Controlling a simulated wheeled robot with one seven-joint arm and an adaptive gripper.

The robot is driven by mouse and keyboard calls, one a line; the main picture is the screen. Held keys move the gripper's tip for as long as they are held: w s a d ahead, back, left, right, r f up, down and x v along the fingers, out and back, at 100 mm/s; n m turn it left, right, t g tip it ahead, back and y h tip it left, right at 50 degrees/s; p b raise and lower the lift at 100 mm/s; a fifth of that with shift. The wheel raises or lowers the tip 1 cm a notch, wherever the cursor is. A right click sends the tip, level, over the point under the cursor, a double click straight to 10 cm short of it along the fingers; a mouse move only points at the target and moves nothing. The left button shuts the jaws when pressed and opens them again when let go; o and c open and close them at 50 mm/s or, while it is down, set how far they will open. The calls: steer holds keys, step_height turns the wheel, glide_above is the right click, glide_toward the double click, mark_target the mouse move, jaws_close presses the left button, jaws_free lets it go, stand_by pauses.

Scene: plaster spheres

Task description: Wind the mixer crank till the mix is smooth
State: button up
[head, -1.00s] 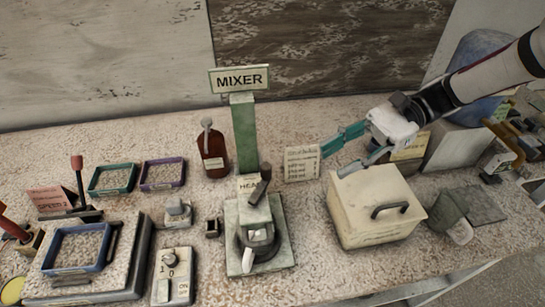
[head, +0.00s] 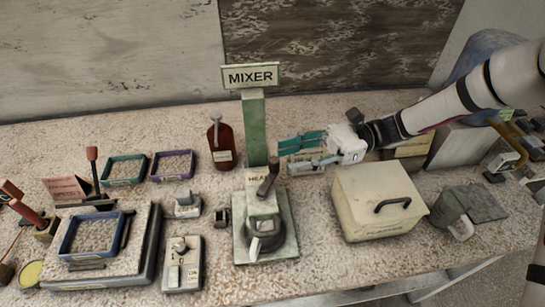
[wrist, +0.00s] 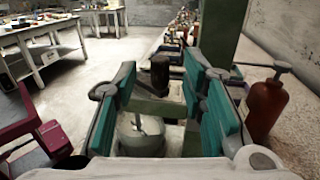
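The mixer stands mid-bench under a MIXER sign (head: 250,76) on a green post (head: 254,125). Its crank handle (head: 268,178) is a dark upright grip on the head, and it also shows between my fingers in the wrist view (wrist: 160,72). The mixer bowl (head: 264,240) sits below the head; the mix inside cannot be made out. My gripper (head: 285,154), with teal finger pads, is to the right of the post, behind and above the crank handle. In the wrist view its fingers (wrist: 160,105) are spread apart with nothing held between them.
A brown pump bottle (head: 221,145) stands left of the post. A cream lidded box (head: 378,200) is right of the mixer, below my arm. A switch box (head: 182,264) and a blue-framed tray (head: 95,235) are at the left. Bare bench lies between mixer and box.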

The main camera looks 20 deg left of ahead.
mark_target(274, 159)
steer(key=shift+p+x, duration=0.4)
steer(key=shift+x, duration=1.9)
jaws_close()
